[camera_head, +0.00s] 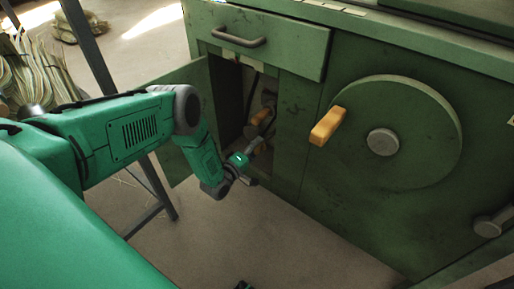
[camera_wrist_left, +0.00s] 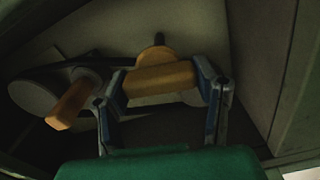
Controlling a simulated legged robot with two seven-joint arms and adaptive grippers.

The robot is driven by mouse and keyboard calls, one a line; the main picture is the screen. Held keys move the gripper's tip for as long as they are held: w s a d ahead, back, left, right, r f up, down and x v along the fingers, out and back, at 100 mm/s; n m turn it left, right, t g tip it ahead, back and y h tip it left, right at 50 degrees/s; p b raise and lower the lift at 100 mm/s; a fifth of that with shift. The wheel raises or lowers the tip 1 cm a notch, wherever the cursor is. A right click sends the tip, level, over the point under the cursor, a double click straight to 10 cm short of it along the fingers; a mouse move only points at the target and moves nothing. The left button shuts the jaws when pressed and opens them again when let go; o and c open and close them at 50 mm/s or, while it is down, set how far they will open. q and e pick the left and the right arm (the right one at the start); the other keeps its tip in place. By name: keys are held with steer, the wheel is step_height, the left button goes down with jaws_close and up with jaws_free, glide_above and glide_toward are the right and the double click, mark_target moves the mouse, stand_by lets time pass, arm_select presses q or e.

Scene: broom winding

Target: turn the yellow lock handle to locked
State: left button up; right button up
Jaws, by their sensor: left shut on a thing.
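The yellow lock handle (camera_wrist_left: 158,78) shows in the left wrist view as a bar with a round yellow hub behind it, inside the dim cabinet. My left gripper (camera_wrist_left: 163,84) has one finger at each end of this bar and is shut on it. In the head view my left arm reaches into the open cabinet, and the left gripper (camera_head: 257,148) is small and dark there. Yellow-orange parts show around it, partly hidden by the gripper and shadow. My right gripper does not show clearly in either view.
A second orange handle (camera_wrist_left: 70,105) on a grey wheel sits left of the fingers. The open cabinet door (camera_head: 178,125) stands left of the opening, below a drawer (camera_head: 262,40). On the cabinet front is a large green wheel (camera_head: 420,120) with an orange crank handle (camera_head: 327,126).

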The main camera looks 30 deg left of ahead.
arm_select(q)
steer(key=shift+s+a+f, duration=0.15)
steer(key=shift+a+f, duration=0.05)
steer(key=shift+f, duration=0.05)
steer(key=o, duration=1.2)
steer(key=s, duration=0.8)
steer(key=s+a, duration=0.1)
steer(key=s, duration=0.3)
steer(key=shift+w, duration=0.1)
